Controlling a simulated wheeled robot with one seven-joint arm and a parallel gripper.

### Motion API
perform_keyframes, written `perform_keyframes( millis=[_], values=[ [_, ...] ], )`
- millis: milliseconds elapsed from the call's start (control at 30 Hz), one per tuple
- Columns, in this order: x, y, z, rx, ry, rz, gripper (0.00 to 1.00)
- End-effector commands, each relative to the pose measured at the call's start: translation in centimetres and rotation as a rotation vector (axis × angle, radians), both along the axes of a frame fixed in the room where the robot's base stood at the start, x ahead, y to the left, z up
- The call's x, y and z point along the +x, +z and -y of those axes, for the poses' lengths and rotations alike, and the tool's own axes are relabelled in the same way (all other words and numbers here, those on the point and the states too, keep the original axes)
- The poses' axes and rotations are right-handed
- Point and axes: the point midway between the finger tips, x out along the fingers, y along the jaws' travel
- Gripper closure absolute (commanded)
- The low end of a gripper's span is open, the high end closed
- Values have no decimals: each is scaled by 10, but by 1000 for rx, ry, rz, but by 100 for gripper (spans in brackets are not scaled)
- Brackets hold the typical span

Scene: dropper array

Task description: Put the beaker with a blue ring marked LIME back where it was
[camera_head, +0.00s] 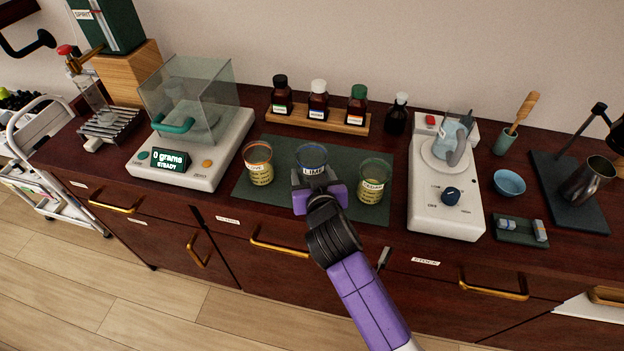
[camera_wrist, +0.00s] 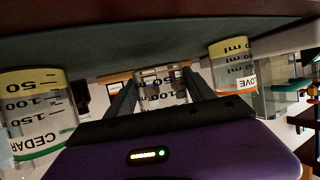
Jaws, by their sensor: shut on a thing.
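The LIME beaker (camera_head: 311,156) is clear glass with a blue ring and looks empty. It is at the middle of the dark green mat (camera_head: 300,207), between the other two beakers. My gripper (camera_head: 312,177) is shut on it from the front. In the wrist view, which is upside down, the beaker (camera_wrist: 161,92) shows between my two fingers. I cannot tell whether its base touches the mat. The orange-ringed beaker (camera_head: 258,164), its label ending in OVE, stands to the left. The green-ringed CEDAR beaker (camera_head: 373,182) stands to the right. Both hold something yellowish.
A balance (camera_head: 205,160) with a glass shield reads 0 grams at left. A wooden rack (camera_head: 330,121) of dropper bottles and a dark bottle (camera_head: 397,116) stand behind. A white stirrer device (camera_head: 445,205) with a vessel on it is at right. A blue bowl (camera_head: 509,183) lies beyond it.

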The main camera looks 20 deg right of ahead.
Motion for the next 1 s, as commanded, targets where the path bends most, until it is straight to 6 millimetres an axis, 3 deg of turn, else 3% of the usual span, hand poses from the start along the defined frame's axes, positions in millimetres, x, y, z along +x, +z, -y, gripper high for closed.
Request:
perform_keyframes(
  millis=[133,567,600,700,1000],
  values=[
    [0,-19,0,-1,-1,-2,100],
    [0,-25,0,-1,0,1,100],
    [0,-25,0,-1,0,1,34],
    [0,-24,0,-1,0,0,16],
    [0,-24,0,-1,0,0,16]
  ],
)
